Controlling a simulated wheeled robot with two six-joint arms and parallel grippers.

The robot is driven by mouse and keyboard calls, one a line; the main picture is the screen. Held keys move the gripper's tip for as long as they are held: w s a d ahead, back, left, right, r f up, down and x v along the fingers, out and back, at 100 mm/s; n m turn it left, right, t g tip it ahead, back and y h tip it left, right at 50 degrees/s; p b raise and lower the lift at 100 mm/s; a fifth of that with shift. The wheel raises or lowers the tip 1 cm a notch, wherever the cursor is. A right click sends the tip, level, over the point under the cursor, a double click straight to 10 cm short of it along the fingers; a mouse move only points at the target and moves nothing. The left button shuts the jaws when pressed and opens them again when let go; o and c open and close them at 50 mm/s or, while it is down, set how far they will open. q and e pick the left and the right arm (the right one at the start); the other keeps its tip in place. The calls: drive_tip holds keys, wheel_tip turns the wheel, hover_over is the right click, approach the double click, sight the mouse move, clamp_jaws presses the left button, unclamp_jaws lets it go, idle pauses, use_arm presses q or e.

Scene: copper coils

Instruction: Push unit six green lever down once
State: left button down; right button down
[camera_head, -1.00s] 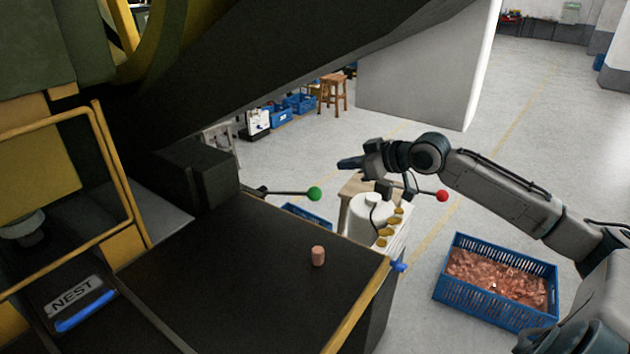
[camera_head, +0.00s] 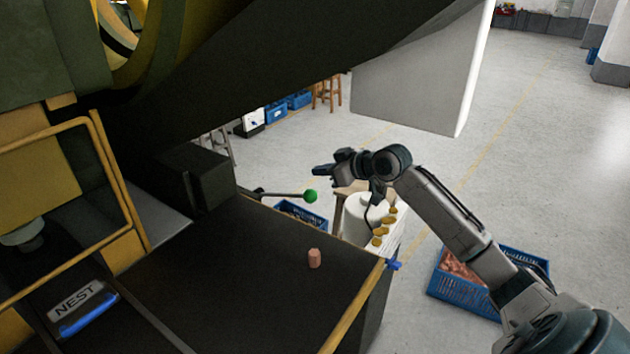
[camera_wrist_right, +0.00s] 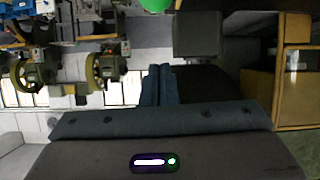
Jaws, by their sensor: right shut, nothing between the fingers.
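The green lever's round green knob (camera_head: 310,196) sits at the end of a dark rod that sticks out to the right from the machine. My right gripper (camera_head: 320,170) is shut and empty, a little above and to the right of the knob in the head view, with a visible gap between them. In the right wrist view the shut fingers (camera_wrist_right: 160,84) point ahead, and the green knob (camera_wrist_right: 156,4) is cut off by the top edge. No unit number can be read. My left gripper is out of view.
A dark machine table (camera_head: 230,275) with a small copper piece (camera_head: 314,258) lies in front. A white drum (camera_head: 360,218) with yellow knobs stands beyond its right edge. A blue crate (camera_head: 460,288) of copper scrap is at the right, partly behind my arm. Dark machine body hangs overhead.

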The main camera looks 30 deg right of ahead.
sight(315, 194)
drive_tip(key=p+x, duration=0.1)
drive_tip(key=x, duration=0.2)
drive_tip(key=shift+w+a+r+p, duration=0.1)
drive_tip(key=shift+w+a+p, duration=0.1)
drive_tip(key=shift+w+p, duration=0.1)
drive_tip(key=f, duration=0.1)
drive_tip(key=f+p, duration=0.1)
drive_tip(key=f, duration=0.1)
drive_tip(key=shift+s+d+f+p, duration=0.2)
drive_tip(key=shift+s+p, duration=0.1)
drive_tip(key=shift+p, duration=0.05)
drive_tip(key=shift+s+d+f, duration=0.1)
drive_tip(key=shift+s+f, duration=0.05)
drive_tip(key=shift+f, duration=0.25)
drive_tip(key=shift+f, duration=0.1)
